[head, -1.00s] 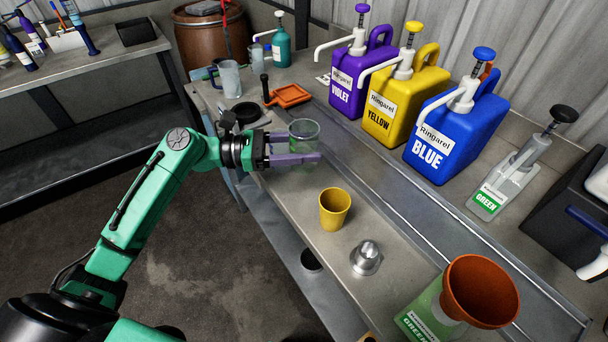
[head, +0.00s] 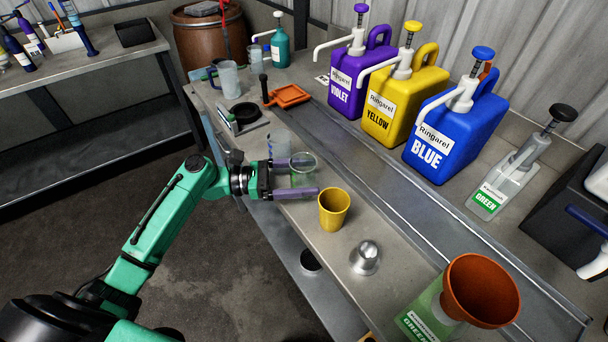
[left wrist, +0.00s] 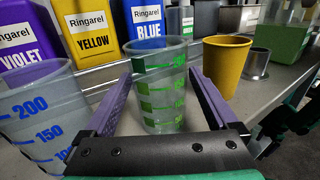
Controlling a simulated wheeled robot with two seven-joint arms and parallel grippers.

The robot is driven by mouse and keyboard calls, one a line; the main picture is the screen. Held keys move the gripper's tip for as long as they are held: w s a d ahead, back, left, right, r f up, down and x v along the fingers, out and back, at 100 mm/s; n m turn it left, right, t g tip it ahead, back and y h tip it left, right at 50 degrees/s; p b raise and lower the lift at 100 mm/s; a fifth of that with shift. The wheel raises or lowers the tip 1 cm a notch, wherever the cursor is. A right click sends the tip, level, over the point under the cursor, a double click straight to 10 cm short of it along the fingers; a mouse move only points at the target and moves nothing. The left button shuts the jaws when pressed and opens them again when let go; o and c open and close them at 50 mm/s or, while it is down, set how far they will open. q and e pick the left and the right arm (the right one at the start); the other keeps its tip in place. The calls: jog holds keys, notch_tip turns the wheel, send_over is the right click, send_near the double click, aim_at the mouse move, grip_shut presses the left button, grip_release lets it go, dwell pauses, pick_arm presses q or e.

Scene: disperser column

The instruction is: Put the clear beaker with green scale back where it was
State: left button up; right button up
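The clear beaker with green scale (head: 302,174) stands upright on the front bench between the fingers of my left gripper (head: 312,177). In the left wrist view, its green marks and numbers face the camera (left wrist: 163,105). The purple fingers are spread, one on each side of the beaker, with gaps beside its lower part. A clear beaker with blue scale (left wrist: 35,125) stands just left of it in the wrist view, and behind the upper finger in the head view (head: 279,146). My right gripper is not in view.
A yellow cup (head: 333,210) stands close to the right of the lower finger, with a metal piece (head: 365,258) beyond it. A scale-like device (head: 243,118) is behind. Violet (head: 352,80), yellow (head: 402,108) and blue (head: 452,135) canisters line the back.

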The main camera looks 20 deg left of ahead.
pick_arm(q)
jog(key=shift+r, duration=0.2)
jog(key=shift+s+a+f, duration=0.1)
jog(key=shift+a, duration=0.2)
jog(key=b+v, duration=0.2)
jog(key=v, duration=0.9)
jog(key=shift+a, duration=0.2)
jog(key=shift+s, duration=0.1)
